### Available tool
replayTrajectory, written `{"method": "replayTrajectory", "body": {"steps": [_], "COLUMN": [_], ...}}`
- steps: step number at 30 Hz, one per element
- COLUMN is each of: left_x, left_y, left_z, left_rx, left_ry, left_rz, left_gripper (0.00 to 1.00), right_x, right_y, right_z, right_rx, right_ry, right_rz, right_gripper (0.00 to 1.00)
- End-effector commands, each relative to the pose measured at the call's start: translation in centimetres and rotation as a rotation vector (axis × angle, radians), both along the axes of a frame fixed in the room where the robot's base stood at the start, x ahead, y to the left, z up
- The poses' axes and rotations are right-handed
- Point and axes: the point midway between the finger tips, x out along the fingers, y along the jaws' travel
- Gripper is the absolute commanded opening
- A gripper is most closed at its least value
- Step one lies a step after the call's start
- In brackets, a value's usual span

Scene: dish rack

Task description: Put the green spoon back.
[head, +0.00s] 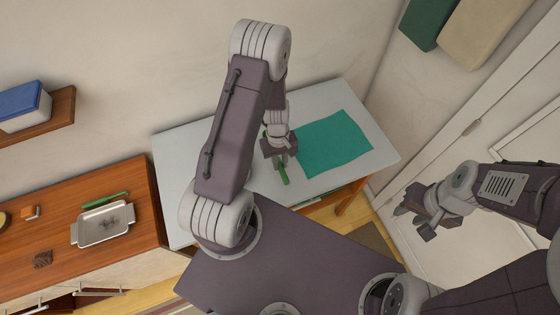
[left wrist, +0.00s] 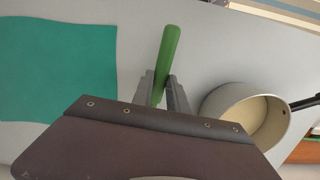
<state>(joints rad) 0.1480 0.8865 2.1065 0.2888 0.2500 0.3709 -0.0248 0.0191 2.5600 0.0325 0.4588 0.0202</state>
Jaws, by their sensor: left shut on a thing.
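My left gripper (head: 280,162) is over the light grey table and shut on a green spoon (head: 285,176). In the left wrist view the green handle (left wrist: 167,56) stands out between the two fingertips (left wrist: 164,88). The spoon's other end is mostly hidden by the gripper. Whether the spoon touches the table is not clear. My right gripper (head: 416,221) is at the right, away from the table, its fingers apart and empty. No dish rack can be made out in either view.
A teal mat (head: 335,143) lies on the table (head: 180,160). A saucepan (left wrist: 246,115) stands beside the left gripper. On the wooden counter (head: 60,215) are a metal tray (head: 103,224) and another slim green item (head: 105,200). A shelf (head: 60,108) holds a blue-lidded box (head: 22,104).

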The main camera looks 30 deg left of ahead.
Motion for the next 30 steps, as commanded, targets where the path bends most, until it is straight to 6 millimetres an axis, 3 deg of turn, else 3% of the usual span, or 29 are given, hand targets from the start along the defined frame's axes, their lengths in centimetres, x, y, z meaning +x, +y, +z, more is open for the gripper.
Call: {"method": "replayTrajectory", "body": {"steps": [3,29,30], "left_x": [0.0,-0.3,-0.3], "left_y": [0.0,-0.3,-0.3], "left_z": [-0.8,-1.9,-1.9], "left_rx": [0.000,0.058,0.058], "left_ry": [0.000,-0.056,-0.056], "left_rz": [0.000,0.001,0.001], "left_gripper": [0.00,0.00,0.22], "right_x": [0.0,0.0,0.0], "right_y": [0.0,0.0,0.0], "right_z": [-0.7,-0.6,-0.6], "right_rx": [0.000,0.000,0.000], "right_ry": [0.000,0.000,0.000], "right_rz": [0.000,0.000,0.000], "right_gripper": [0.36,0.36,0.36]}}
